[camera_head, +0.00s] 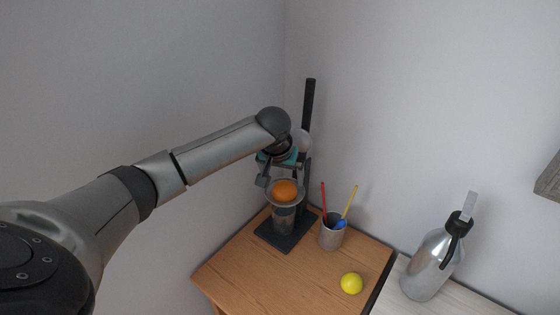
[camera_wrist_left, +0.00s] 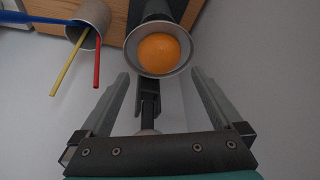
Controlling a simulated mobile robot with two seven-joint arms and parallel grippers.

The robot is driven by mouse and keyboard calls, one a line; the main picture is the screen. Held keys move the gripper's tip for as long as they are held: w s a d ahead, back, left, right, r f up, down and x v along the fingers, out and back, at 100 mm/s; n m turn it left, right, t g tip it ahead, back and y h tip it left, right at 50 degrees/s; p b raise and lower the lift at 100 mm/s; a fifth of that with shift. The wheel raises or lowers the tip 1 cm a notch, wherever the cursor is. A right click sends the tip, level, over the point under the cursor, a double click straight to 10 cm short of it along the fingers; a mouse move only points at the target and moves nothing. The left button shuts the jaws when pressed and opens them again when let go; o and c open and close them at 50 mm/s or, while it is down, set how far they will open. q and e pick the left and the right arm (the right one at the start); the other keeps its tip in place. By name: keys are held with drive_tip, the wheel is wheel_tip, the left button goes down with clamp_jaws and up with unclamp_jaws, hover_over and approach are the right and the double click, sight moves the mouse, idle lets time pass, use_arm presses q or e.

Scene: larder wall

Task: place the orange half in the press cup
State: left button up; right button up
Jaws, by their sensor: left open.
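The orange half (camera_head: 286,190) sits in the metal press cup (camera_head: 284,204), its rounded orange side showing. In the left wrist view the orange half (camera_wrist_left: 158,54) lies inside the grey rim of the press cup (camera_wrist_left: 160,73). The press has a black base (camera_head: 286,243) and a tall black post (camera_head: 309,105). My left gripper (camera_head: 280,182) is at the cup, just above it. In the left wrist view its fingers (camera_wrist_left: 160,76) are spread wide with nothing between the tips, apart from the orange half. My right gripper is not in view.
A grey pot (camera_head: 331,238) with a red and a yellow straw and a blue item stands right of the press. A yellow lemon-like ball (camera_head: 351,283) lies on the wooden top (camera_head: 290,283). A steel bottle (camera_head: 431,262) stands on the pale top at right.

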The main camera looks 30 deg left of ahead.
use_arm(q)
drive_tip(key=v, duration=0.8)
